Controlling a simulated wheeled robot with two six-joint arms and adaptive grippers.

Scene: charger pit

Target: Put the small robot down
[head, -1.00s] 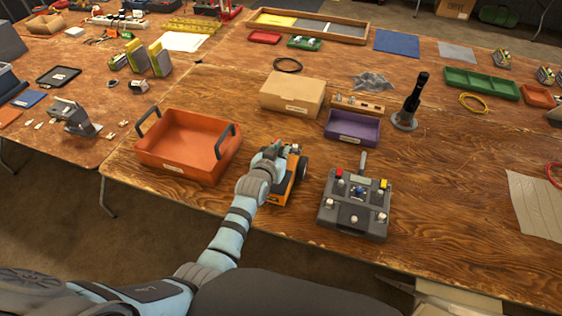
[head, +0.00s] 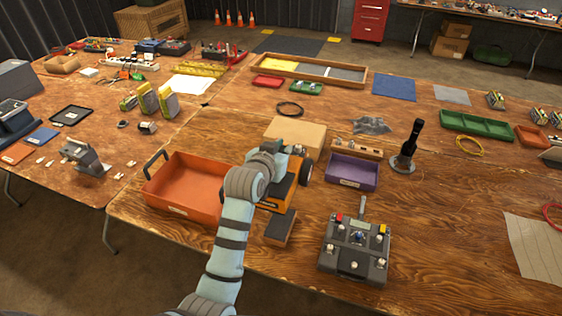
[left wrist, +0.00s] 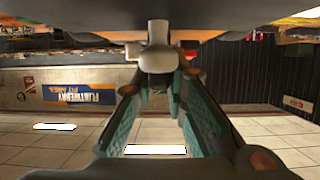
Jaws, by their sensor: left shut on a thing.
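The small robot (head: 284,187) is orange with dark wheels. In the head view it hangs above the table, between the orange tray and the purple bin, partly hidden by my arm. My left gripper (head: 270,148) is over its top. In the left wrist view my teal fingers (left wrist: 158,75) are shut on a pale grey upright piece (left wrist: 157,50), with the robot's dark body (left wrist: 90,22) across the top of the picture. A brown block (head: 280,228) is on the table below and in front of the robot. My right gripper is out of view.
The orange tray (head: 165,205) with upright handles is just left of the robot. A grey control box (head: 354,270) stands right of the block. A cardboard box (head: 296,128), purple bin (head: 345,181) and black post (head: 408,150) are behind. Bare table lies at the right (head: 450,215).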

